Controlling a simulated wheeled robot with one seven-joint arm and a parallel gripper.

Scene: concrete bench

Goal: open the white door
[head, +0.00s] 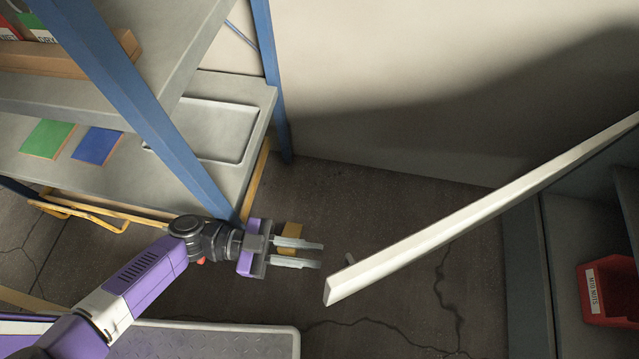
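The white door (480,208) is seen nearly edge-on from above. It stands swung out from the dark cabinet (530,270) at the right, and its near free end is at the picture's middle. A small grey piece, perhaps its handle (350,258), sticks out on the door's left side near that end. My gripper (321,255) is left of the door's free end, fingers pointing right towards the small grey piece. The two fingers are apart with nothing between them, and a gap shows between them and the door. The hinge side runs out of view at the right.
A blue-posted shelf rack (228,125) stands at the left, close to my arm, with a grey tray (205,130) on it. A red bin (608,290) sits inside the cabinet. Cracked dark floor (420,300) is clear below the door. A yellow-brown block (291,230) shows behind my gripper.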

